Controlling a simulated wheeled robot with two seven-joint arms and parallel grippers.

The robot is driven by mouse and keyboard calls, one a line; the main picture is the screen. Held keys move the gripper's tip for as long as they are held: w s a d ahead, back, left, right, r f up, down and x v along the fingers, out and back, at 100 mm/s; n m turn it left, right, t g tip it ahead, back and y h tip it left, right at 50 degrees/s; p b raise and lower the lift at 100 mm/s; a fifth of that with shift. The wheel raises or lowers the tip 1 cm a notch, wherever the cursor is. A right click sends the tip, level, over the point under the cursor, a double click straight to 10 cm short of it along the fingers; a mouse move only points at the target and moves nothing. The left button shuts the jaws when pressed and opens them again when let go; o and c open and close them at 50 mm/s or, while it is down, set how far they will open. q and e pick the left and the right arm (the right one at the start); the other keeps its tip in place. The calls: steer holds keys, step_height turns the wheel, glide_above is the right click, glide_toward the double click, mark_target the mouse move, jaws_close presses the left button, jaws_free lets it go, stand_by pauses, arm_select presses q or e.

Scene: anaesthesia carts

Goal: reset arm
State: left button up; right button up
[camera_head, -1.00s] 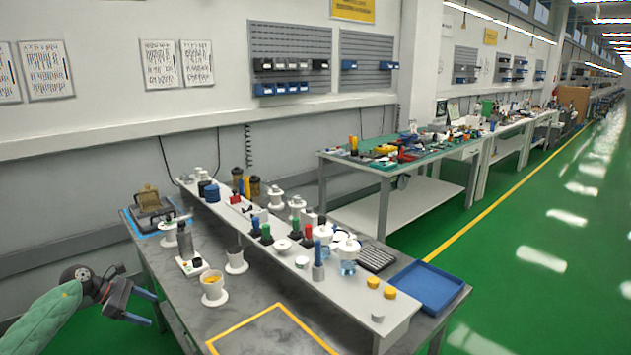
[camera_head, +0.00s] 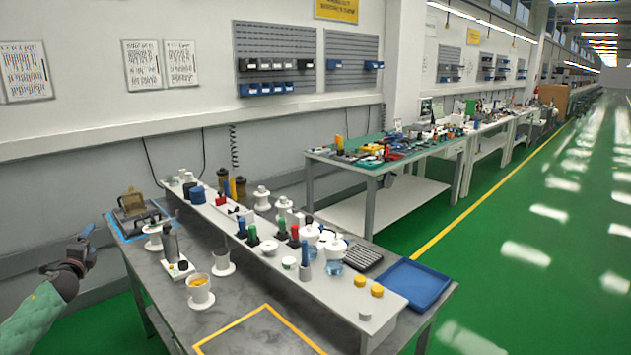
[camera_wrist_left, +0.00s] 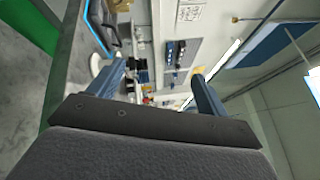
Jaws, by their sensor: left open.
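My left gripper (camera_head: 86,243) is at the left edge of the head view, beside the left end of the grey workbench (camera_head: 240,304) and clear of it. Its two blue fingers are apart with nothing between them. In the left wrist view the fingers (camera_wrist_left: 155,88) are spread, with the wall, racks and bench tilted beyond them. My left arm in its green sleeve (camera_head: 32,318) comes in from the lower left. My right gripper is out of view.
The bench holds a white raised shelf (camera_head: 335,295) with bottles, a white cup (camera_head: 200,292) and a blue tray (camera_head: 413,284). A device on a blue-edged mat (camera_head: 131,205) stands near my left gripper. Green floor (camera_head: 520,290) is free at right.

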arm_select(q)
steer(key=s+a+f+n+g+y, duration=0.2)
steer(key=s+a+f+n+g, duration=0.25)
steer(key=f+n+g, duration=0.35)
steer(key=s+a+f+n+g+y, duration=0.2)
steer(key=s+a+f+n+g, duration=0.3)
steer(key=n, duration=0.4)
steer(key=s+d+f+m+g+h, duration=0.15)
steer(key=s+d+f, duration=0.35)
steer(key=d+f, duration=0.65)
steer(key=s+d+f+t+h, duration=0.15)
steer(key=s+d+f, duration=0.25)
steer(key=d+f, duration=0.8)
steer(key=s+d+f+g+h, duration=0.1)
steer(key=s+d+f+h, duration=0.1)
steer(key=s+d+f, duration=0.75)
steer(key=s+d+f+g+h, duration=0.15)
steer(key=s+d+f, duration=0.45)
steer(key=d, duration=0.7)
steer(key=s+d+f+h, duration=0.2)
steer(key=s+d, duration=0.7)
steer(key=d, duration=0.3)
steer(key=s+d+f+g+h, duration=0.1)
steer(key=s+d+f+h, duration=0.1)
steer(key=s+d, duration=0.8)
steer(key=d, duration=0.3)
steer(key=shift+d, duration=0.15)
steer(key=shift+g, duration=0.25)
steer(key=shift+s, duration=0.1)
